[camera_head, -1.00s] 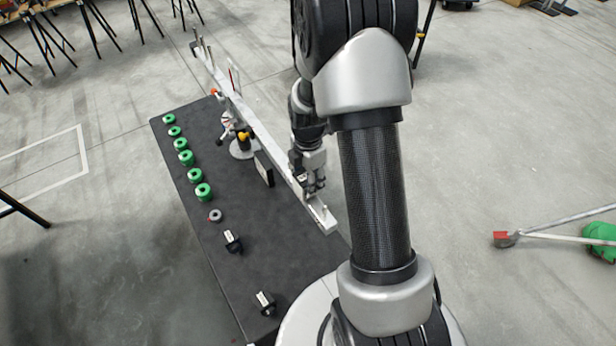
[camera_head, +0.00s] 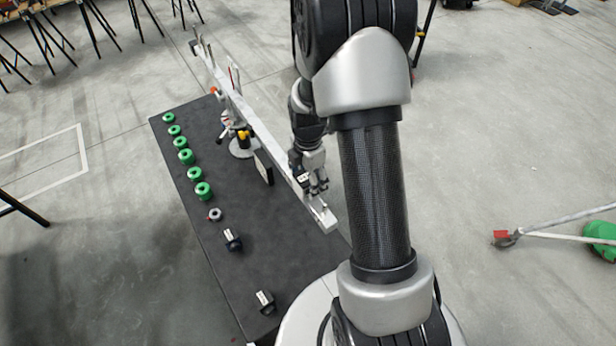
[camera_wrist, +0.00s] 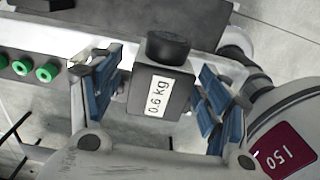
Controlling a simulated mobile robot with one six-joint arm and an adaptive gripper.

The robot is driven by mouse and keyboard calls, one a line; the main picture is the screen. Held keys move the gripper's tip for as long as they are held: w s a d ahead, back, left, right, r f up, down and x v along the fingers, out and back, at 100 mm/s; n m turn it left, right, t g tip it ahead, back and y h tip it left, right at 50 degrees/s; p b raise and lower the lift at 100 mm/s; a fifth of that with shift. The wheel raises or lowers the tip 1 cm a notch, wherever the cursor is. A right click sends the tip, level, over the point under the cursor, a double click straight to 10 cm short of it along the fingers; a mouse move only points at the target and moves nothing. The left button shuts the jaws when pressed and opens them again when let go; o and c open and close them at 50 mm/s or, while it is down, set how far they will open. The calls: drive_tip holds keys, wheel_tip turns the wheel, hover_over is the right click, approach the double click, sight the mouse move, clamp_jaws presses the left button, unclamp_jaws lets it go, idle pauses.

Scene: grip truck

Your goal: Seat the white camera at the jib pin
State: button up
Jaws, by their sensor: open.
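My gripper (camera_head: 318,187) is over the near end of the white jib beam (camera_head: 328,222). In the wrist view its blue-padded fingers (camera_wrist: 160,98) stand open on either side of a boxy camera (camera_wrist: 178,97). This body looks dark grey, with a white "0.6 kg" label and a black round part on top. Gaps show between it and both pads. I cannot tell whether it is the white camera, or whether it sits on the jib pin, as its underside is hidden.
Two dark camera-like blocks with pale labels, one (camera_head: 232,240) and another (camera_head: 265,301), stand on the black table (camera_head: 205,265). Several green weights (camera_head: 203,191) and a small grey ring (camera_head: 215,215) line its left side. The jib's stand (camera_head: 242,148) is behind.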

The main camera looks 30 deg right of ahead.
wheel_tip(320, 180, up, 12)
idle(0.6)
idle(0.4)
drive_tip(key=s+a+r+m+t+b, duration=0.2)
drive_tip(key=s+a+r+m+b, duration=0.3)
drive_tip(key=s+a+r+m, duration=0.25)
drive_tip(key=s+a+f+m+t+b, duration=0.1)
drive_tip(key=s+a+m+b, duration=0.1)
drive_tip(key=s+m, duration=0.3)
drive_tip(key=s+a+f+m+t+b, duration=0.1)
drive_tip(key=s+a+m+b, duration=0.2)
drive_tip(key=s+m, duration=0.3)
drive_tip(key=shift+s+a+t+b, duration=0.2)
drive_tip(key=shift+s+t+b, duration=0.1)
drive_tip(key=shift+s, duration=0.3)
